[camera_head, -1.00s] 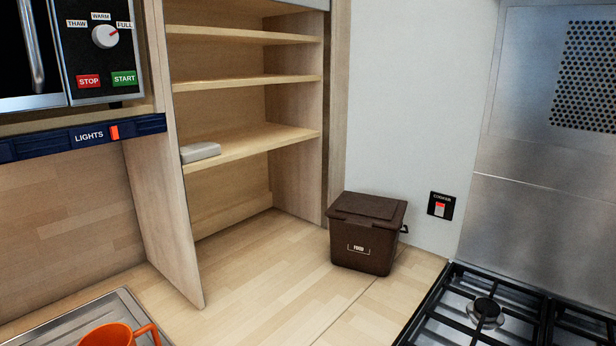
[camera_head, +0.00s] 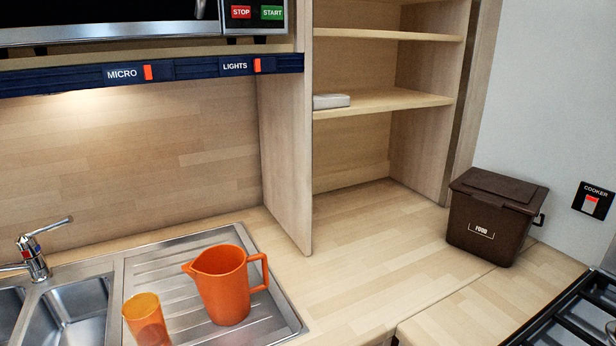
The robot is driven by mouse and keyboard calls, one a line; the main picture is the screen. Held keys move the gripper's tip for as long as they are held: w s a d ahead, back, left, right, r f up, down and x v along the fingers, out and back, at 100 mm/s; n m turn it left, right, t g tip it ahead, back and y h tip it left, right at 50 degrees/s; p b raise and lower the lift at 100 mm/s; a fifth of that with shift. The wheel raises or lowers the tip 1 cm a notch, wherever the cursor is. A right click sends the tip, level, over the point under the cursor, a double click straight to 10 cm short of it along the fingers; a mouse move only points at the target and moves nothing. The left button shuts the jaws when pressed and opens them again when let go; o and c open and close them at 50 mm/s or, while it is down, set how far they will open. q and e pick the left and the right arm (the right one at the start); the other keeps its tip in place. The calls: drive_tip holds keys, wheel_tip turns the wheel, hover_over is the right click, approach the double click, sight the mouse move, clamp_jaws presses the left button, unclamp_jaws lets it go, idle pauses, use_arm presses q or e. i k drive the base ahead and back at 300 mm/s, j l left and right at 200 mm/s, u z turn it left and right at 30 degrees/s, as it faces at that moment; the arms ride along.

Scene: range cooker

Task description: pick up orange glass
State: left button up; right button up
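The orange glass (camera_head: 147,322) is a translucent tumbler at the bottom left of the head view. It stands upright on the left part of the steel draining board (camera_head: 183,259), and its base is cut off by the frame edge. An orange jug (camera_head: 222,287) with its handle to the right stands on the draining board, to the right of the glass and apart from it. Neither of my grippers shows in the view.
Sink bowls (camera_head: 72,309) and a tap (camera_head: 36,257) are at the left. A brown bin (camera_head: 492,216) stands on the worktop at the right, near the hob (camera_head: 572,319). The worktop (camera_head: 368,252) between draining board and bin is clear. Shelves (camera_head: 385,102) rise behind.

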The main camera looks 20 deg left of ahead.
sight(142, 314)
drive_tip(key=u, duration=1.65)
drive_tip(key=j, duration=0.1)
